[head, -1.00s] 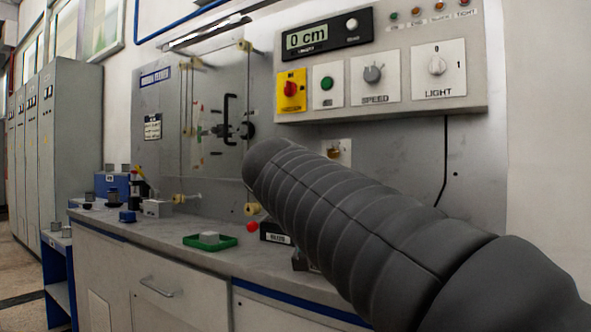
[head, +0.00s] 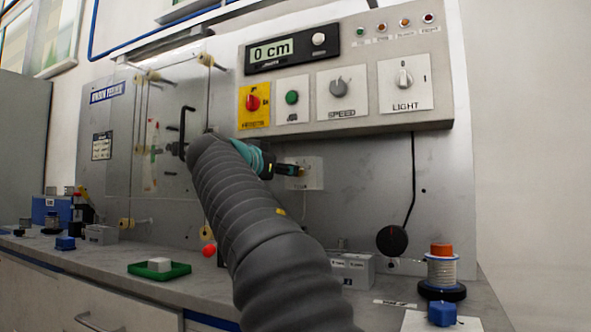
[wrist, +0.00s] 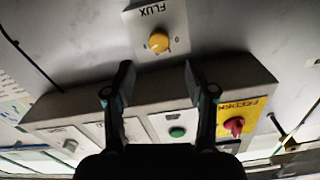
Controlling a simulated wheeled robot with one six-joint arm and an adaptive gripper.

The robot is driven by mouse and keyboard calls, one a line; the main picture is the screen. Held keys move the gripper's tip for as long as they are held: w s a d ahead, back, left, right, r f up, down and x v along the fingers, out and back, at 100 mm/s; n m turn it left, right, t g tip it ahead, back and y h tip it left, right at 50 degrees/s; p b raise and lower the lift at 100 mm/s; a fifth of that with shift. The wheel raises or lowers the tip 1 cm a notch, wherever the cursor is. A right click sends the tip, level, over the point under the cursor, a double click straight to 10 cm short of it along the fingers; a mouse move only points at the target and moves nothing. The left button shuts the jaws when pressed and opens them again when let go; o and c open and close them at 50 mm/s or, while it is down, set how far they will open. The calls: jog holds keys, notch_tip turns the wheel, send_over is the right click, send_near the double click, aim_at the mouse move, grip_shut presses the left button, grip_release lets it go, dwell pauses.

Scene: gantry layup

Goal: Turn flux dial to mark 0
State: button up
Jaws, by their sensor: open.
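The flux dial (wrist: 158,43) is a round yellow-orange knob on a pale plate labelled FLUX (wrist: 157,18), upside down in the wrist view. A small 0 shows beside the knob; which mark the knob points at is too small to tell. My gripper (wrist: 158,70) is open, its two dark fingers apart, with the knob showing beyond and between the tips. Nothing is held. In the head view my gripper (head: 292,169) is just in front of the flux plate (head: 314,174), and the knob is hidden there.
Above the flux plate is a control box (head: 350,70) with a red switch (head: 252,102), green button, SPEED knob and LIGHT switch. A black disc (head: 392,240) with a cable and an orange-topped spool (head: 442,262) are right. A green tray (head: 180,271) sits on the bench.

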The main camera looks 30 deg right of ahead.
jog(key=p+x, duration=0.1)
jog(key=x, duration=0.7)
jog(key=shift+p, duration=0.3)
grip_shut()
